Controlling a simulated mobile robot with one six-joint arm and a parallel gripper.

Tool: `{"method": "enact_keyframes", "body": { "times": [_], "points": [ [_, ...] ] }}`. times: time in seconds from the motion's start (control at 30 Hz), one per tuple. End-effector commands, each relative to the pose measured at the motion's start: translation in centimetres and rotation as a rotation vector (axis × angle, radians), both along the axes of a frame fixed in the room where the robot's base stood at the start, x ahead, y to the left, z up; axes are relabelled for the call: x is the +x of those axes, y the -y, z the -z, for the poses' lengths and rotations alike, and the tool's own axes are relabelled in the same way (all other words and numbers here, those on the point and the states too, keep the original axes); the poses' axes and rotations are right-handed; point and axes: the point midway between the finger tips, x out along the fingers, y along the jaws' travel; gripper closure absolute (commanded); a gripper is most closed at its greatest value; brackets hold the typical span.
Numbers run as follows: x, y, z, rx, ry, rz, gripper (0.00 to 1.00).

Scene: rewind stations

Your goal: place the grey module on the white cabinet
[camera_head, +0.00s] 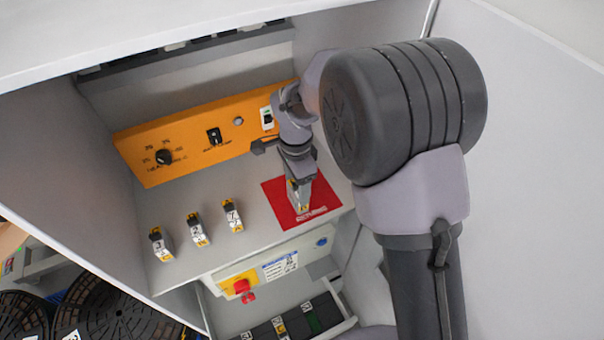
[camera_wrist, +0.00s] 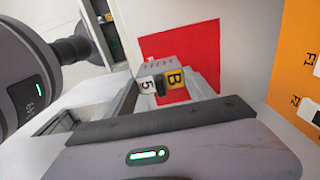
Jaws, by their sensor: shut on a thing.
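My gripper (camera_head: 300,180) is shut on the grey module (camera_head: 302,199), over the red mat at the right of the white cabinet's shelf (camera_head: 262,225). In the wrist view the grey module (camera_wrist: 160,66) sits between the fingers, with a white "5" label and a yellow "B" label facing the camera. The red mat (camera_head: 274,192) lies flat on the shelf and also shows behind the module in the wrist view (camera_wrist: 195,45). I cannot tell whether the module touches the mat.
Several similar modules stand left of the mat, one nearest it (camera_head: 233,216). An orange panel (camera_head: 190,140) with a knob and switches runs along the back. A red emergency button (camera_head: 242,286) is on the front below. A drawer (camera_head: 345,325) with modules is open lower down.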

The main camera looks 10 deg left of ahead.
Motion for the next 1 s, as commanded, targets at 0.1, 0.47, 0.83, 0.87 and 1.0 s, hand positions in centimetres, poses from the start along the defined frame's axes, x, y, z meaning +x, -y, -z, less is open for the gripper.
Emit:
{"method": "enact_keyframes", "body": {
  "times": [0.1,0.47,0.83,0.87,1.0],
  "points": [
    [3.0,0.2,0.2,0.001,-0.001,0.002,1.00],
    [5.3,0.4,3.9,-0.002,-0.002,-0.001,1.00],
    [5.3,0.3,4.5,0.000,0.000,-0.001,1.00],
    [5.3,0.3,4.6,-0.001,-0.001,-0.001,0.35],
    [5.3,0.3,4.4,0.000,0.000,-0.001,0.15]
  ]
}}
